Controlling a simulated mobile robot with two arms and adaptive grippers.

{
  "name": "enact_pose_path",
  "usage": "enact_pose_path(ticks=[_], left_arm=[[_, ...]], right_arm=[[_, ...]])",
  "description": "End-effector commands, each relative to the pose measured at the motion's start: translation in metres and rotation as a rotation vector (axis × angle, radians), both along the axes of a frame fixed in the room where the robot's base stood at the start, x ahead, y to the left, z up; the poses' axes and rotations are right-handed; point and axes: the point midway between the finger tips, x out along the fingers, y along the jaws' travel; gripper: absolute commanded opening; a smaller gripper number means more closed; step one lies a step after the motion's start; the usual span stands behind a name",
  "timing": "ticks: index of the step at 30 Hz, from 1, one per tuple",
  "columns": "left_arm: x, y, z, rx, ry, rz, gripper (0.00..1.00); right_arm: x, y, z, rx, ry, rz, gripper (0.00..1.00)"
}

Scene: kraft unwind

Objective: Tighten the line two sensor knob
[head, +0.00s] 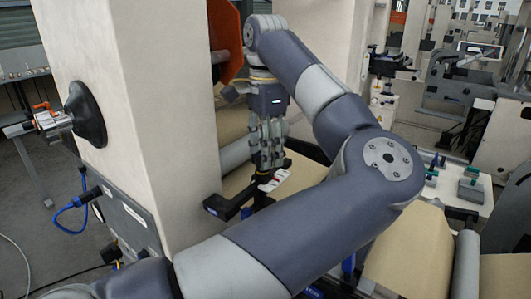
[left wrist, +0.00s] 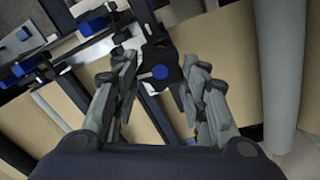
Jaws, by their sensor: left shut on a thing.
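My left gripper (head: 266,163) points down beside the cream machine column in the head view. Its fingers are closed around a small dark part at the sensor bracket (head: 228,206). In the left wrist view, a black knob with a round blue centre (left wrist: 160,72) sits between the two fingertips, and I take it to be the sensor knob. Finger contact on its sides is hard to make out. A white and red label piece (head: 275,180) is just below the fingers in the head view. My right gripper is not in view.
The cream column (head: 150,130) stands close left of the gripper. A brown paper web (head: 410,255) and a grey roller (head: 466,265) lie at lower right. Dark rails with blue knobs (left wrist: 25,68) cross the wrist view's upper left. A blue cable (head: 72,215) hangs at left.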

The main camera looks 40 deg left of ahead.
Motion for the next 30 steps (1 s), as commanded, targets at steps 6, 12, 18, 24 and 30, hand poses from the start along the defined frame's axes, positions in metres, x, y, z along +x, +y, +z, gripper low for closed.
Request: enact_pose_path(ticks=[6,12,18,24,30], left_arm=[[0.000,-0.001,0.002,0.006,-0.006,-0.209,0.16],[0.000,-0.002,0.003,0.007,-0.008,-0.399,0.16],[-0.002,-0.003,0.004,0.009,-0.009,-0.589,0.16],[-0.002,-0.003,0.004,0.010,-0.008,-0.779,0.16],[-0.004,-0.004,0.005,0.010,-0.008,-0.968,0.16]], right_arm=[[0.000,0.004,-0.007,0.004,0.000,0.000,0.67],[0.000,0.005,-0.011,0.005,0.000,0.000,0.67],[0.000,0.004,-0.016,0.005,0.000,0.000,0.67],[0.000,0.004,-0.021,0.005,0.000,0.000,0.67],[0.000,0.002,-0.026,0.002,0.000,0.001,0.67]])
